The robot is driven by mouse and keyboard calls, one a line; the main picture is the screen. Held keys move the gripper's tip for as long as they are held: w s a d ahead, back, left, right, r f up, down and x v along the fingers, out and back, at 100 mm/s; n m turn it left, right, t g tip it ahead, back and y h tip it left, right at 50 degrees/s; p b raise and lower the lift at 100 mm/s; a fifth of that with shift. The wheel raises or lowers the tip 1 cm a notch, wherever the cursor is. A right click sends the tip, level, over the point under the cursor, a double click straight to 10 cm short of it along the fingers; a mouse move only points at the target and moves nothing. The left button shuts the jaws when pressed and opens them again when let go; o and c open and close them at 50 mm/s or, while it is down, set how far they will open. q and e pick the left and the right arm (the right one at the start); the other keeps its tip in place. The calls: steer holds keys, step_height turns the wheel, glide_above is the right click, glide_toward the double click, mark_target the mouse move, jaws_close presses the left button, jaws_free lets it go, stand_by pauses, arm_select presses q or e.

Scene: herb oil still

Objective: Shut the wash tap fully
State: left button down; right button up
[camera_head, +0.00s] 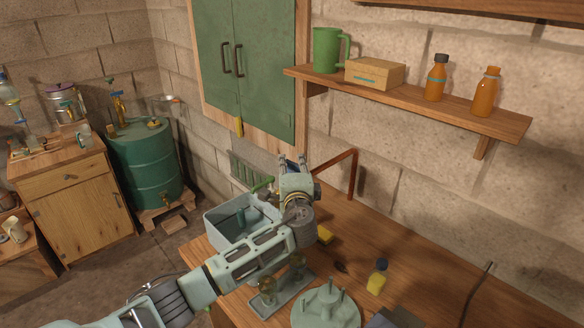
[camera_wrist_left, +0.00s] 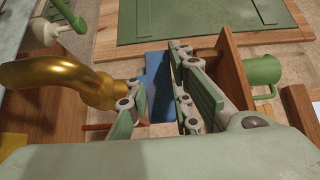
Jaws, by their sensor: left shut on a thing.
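The wash tap shows in the left wrist view as a thick curved brass pipe (camera_wrist_left: 55,75) at the left. Its blue lever (camera_wrist_left: 158,85) is between my left gripper's green-padded fingers. In the head view a bit of blue (camera_head: 292,163) shows at my left gripper (camera_head: 293,161), behind the grey basin (camera_head: 214,228). The left gripper is shut on the lever. My own gripper and wrist hide most of the tap in the head view, so I cannot tell how far the lever is turned. My right gripper is not in view.
A copper-coloured pipe (camera_head: 352,175) rises right of the gripper. A yellow sponge (camera_head: 325,235), a small tray with glassware (camera_head: 262,303) and a yellow-filled bottle (camera_head: 377,280) stand on the wooden bench (camera_head: 420,268). A shelf (camera_head: 420,98) and a green cabinet (camera_head: 262,75) are above.

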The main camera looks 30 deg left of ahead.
arm_select(q)
steer(key=shift+f+m+t+h, duration=0.15)
steer(key=shift+m+t+h, duration=0.65)
steer(key=shift+h, duration=0.5)
steer(key=c, duration=1.6)
jaws_free()
steer(key=shift+o, duration=0.2)
steer(key=v, duration=1.2)
steer(key=shift+r, duration=0.2)
steer(key=shift+d, duration=0.1)
